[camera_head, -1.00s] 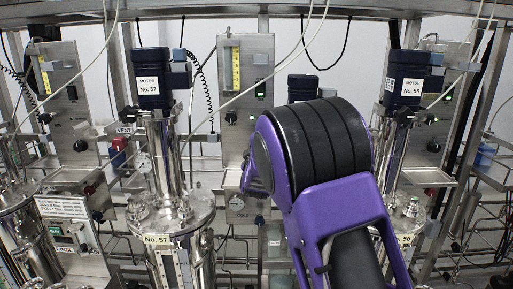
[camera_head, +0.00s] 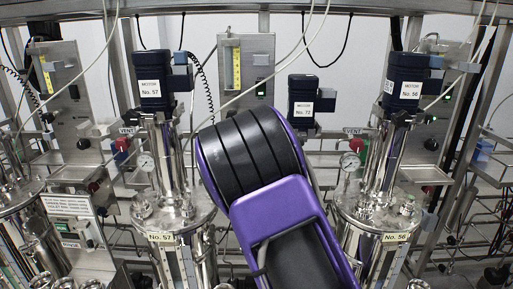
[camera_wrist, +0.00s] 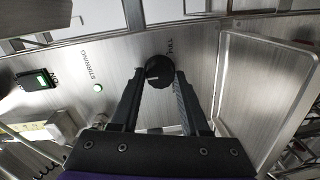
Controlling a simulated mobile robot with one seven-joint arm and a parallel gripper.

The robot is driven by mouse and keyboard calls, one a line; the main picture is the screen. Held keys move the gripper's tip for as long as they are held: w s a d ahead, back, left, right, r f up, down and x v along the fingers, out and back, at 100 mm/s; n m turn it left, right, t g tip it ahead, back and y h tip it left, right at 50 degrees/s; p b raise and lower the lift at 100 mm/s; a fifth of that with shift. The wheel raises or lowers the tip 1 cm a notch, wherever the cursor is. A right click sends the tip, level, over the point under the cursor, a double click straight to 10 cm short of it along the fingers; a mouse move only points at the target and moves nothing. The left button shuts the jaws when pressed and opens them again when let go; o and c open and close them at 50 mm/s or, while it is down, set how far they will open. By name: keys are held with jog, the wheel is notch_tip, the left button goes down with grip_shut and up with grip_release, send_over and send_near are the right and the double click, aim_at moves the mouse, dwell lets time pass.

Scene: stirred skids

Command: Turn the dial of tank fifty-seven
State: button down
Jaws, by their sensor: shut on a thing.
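Tank 57 (camera_head: 176,215) stands left of centre in the head view, with a label reading No. 57 on its rim. Its dark motor (camera_head: 152,80) sits above it and also carries No. 57. In the wrist view a round black dial (camera_wrist: 158,67) with a pale pointer mark sits on a steel panel (camera_wrist: 120,65). My gripper (camera_wrist: 159,77) has one finger on each side of the dial and is shut on it. In the head view my arm hides the gripper and the dial.
Tank 56 (camera_head: 378,222) stands to the right, and motor No. 72 (camera_head: 309,98) is behind. In the wrist view a green lamp (camera_wrist: 97,87) and a switch box (camera_wrist: 36,80) are left of the dial. A raised steel tray edge (camera_wrist: 222,85) is close on the right.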

dwell(0.5)
jog(key=shift+c, duration=2)
grip_release()
jog(key=s, duration=1.7)
jog(key=shift+s+a+r+p, duration=0.2)
jog(key=shift+r+p, duration=0.15)
jog(key=shift+r, duration=0.1)
